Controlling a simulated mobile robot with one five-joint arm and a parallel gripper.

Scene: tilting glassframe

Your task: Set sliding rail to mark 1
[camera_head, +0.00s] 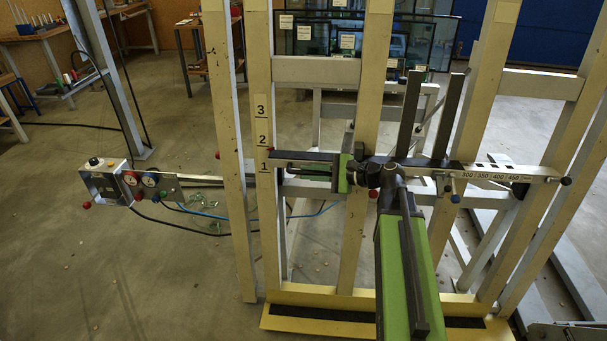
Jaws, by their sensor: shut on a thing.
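The sliding rail (510,171) runs level across the pale yellow tilting frame (262,222). Its right part is white with a scale of printed numbers, and its left part has a dark top edge. The rail's left end is beside the lowest label, mark 1 (264,166), on the left post; marks 2 (262,139) and 3 (260,112) are above it. My gripper (372,172), at the end of my green arm, is shut on the rail near its middle. The gripper and arm hide that part, so the exact jaw contact cannot be seen.
Two dark upright bars (408,115) rise just right of my gripper. Small knobs (455,198) hang below the rail's right part. A control box (108,185) with gauges is left. A yellow-edged ledge (320,296) crosses the frame's foot. Glass panes stand behind; the left floor is mostly open.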

